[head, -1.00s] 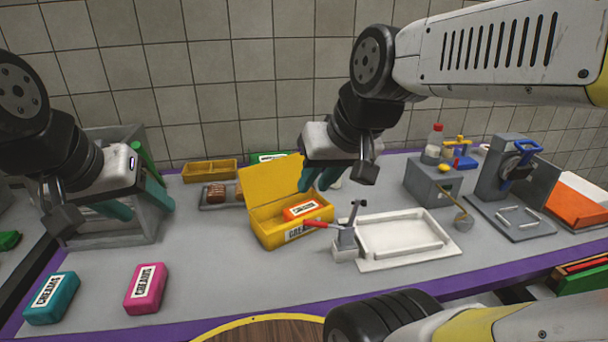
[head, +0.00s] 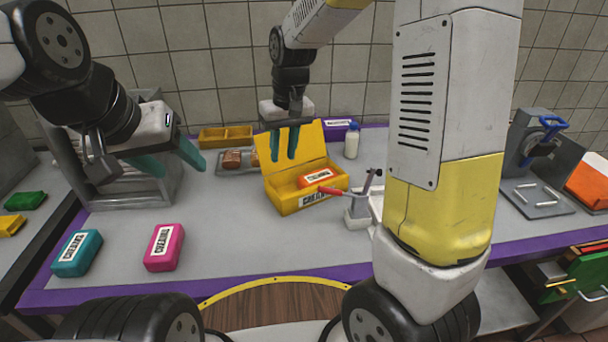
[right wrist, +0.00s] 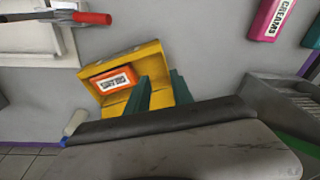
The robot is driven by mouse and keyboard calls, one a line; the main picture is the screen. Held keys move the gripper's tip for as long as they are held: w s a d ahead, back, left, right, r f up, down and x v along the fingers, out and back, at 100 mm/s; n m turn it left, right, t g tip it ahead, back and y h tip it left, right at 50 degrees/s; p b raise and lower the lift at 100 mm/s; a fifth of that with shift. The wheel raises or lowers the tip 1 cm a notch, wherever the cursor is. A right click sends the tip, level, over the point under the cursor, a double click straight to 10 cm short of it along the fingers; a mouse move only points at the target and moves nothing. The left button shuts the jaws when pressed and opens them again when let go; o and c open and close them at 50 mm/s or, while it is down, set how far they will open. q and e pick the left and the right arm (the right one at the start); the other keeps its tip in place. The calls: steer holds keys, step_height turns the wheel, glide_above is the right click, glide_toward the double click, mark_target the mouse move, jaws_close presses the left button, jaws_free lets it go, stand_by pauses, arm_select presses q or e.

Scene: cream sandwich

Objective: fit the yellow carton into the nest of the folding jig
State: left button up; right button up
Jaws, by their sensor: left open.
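The yellow carton (head: 285,203) stands on the grey table with its lid (head: 318,136) raised and an orange CREAMS packet (head: 315,178) inside. Left of the carton, my left gripper (head: 172,162) is open and empty. My right gripper (head: 284,145) points down over the carton, in front of the raised lid; its teal fingers are apart. The right wrist view shows the carton (right wrist: 120,62) beneath these fingers (right wrist: 160,90). A white framed fixture, apparently the folding jig (right wrist: 30,42), stands beside the carton with a red-handled clamp (head: 358,207). My arm hides most of it in the head view.
Teal (head: 76,253) and pink (head: 164,247) CREAMS packs lie at the front left. A white bottle (head: 351,143) and a purple box (head: 341,130) stand behind the carton. A grey press (head: 535,165) stands right. The table between pink pack and carton is clear.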

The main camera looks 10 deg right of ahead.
steer(key=n+g+h, duration=0.1)
glide_above(273, 203)
step_height(273, 203, down, 8)
steer(key=shift+d+f, duration=0.1)
steer(key=f, duration=0.7)
steer(key=shift+w+f, duration=0.3)
steer(key=shift+c, duration=0.5)
jaws_close()
